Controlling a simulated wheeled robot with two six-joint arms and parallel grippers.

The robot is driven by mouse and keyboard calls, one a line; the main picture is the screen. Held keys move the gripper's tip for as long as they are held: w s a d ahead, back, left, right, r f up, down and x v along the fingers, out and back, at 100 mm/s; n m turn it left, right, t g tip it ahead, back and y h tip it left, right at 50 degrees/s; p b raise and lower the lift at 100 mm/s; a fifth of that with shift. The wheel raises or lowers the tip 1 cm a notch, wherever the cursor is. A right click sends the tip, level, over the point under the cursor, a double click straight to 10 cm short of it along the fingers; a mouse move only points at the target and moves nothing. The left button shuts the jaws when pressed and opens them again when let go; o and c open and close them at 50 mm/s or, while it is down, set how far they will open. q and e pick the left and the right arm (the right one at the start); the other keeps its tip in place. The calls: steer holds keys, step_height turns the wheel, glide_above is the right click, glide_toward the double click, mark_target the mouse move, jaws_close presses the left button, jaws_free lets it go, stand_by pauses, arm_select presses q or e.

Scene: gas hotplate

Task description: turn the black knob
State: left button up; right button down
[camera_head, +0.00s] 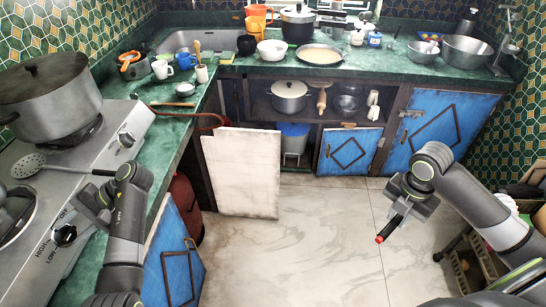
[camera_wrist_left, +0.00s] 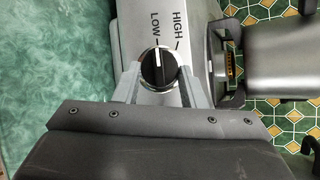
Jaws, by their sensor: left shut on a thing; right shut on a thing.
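The black knob (camera_head: 65,235) is on the front of the steel gas hotplate (camera_head: 95,170), with OFF, HIGH and LOW printed around it. In the left wrist view the black knob (camera_wrist_left: 157,68) has a white pointer aimed up toward the LOW mark. My left gripper (camera_head: 82,212) is at the hotplate's front. In its wrist view the left gripper (camera_wrist_left: 160,82) has one finger on each side of the knob and is shut on it. My right gripper (camera_head: 402,203) is shut on a black stick with a red tip (camera_head: 388,231), above the floor.
A large lidded pot (camera_head: 48,95) stands on the far burner. A slotted spoon (camera_head: 40,166) lies across the hotplate near my left gripper. A second knob (camera_head: 126,139) is farther along. A white board (camera_head: 240,170) leans by the cabinet. The floor (camera_head: 300,250) is clear in the middle.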

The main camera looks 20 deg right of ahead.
arm_select(q)
steer(key=shift+f, duration=0.1)
steer(key=o, duration=1)
steer(key=shift+w+d+r, duration=0.1)
steer(key=shift+d+r, duration=0.3)
steer(key=shift+d, duration=0.05)
arm_select(e)
steer(key=shift+r, duration=0.3)
step_height(320, 180, up, 6)
steer(key=p, duration=0.7)
steer(key=shift+r, duration=0.25)
steer(key=shift+r+p, duration=0.5)
steer(key=shift+p, duration=0.05)
arm_select(q)
steer(key=v, duration=1.1)
steer(key=shift+f, duration=0.1)
arm_select(e)
steer(key=shift+r, duration=0.1)
